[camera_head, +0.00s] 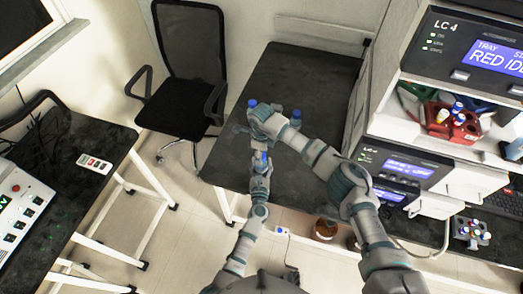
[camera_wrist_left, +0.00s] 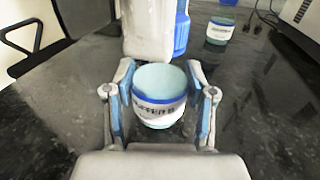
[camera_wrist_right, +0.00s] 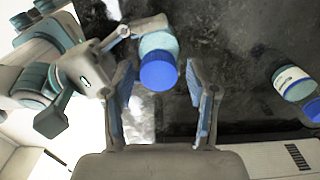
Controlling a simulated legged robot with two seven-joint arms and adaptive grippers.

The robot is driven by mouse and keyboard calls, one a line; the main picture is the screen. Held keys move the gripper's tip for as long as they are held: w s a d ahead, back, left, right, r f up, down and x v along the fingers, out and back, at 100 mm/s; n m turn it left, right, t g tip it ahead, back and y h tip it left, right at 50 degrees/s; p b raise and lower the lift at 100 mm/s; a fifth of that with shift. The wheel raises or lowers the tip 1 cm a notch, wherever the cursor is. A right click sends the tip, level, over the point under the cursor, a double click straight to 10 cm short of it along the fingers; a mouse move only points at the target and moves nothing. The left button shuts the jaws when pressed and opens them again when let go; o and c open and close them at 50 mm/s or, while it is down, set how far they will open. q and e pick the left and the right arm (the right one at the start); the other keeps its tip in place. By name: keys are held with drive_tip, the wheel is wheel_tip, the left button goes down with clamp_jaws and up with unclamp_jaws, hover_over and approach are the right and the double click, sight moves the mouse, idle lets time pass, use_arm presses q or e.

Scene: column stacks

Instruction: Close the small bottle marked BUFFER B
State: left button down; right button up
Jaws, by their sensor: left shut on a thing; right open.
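The small bottle (camera_wrist_left: 158,118) has a teal body and a white label with a blue stripe that seems to read BUFFER B. My left gripper (camera_wrist_left: 160,100) is shut on its sides and holds it upright. A blue cap (camera_wrist_right: 158,72) shows at the top of this bottle in the right wrist view; I cannot tell how tightly it sits. My right gripper (camera_wrist_right: 160,88) is open, its fingers apart on either side of the cap. In the head view my right gripper (camera_head: 258,115) hides much of the bottle and the left fingers.
A second bottle with a blue cap stands on the dark table (camera_head: 300,75), right of the held one (camera_wrist_left: 220,30); it also shows in the right wrist view (camera_wrist_right: 292,82). A chair (camera_head: 188,60) is behind left. LC instruments and a red rack (camera_head: 450,122) stand right.

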clamp_jaws()
drive_tip(key=shift+m, duration=0.4)
drive_tip(key=shift+o, duration=0.7)
unclamp_jaws()
wheel_tip(320, 180, up, 12)
drive_tip(key=shift+w, duration=0.1)
use_arm(q)
drive_tip(key=shift+c, duration=1.5)
unclamp_jaws()
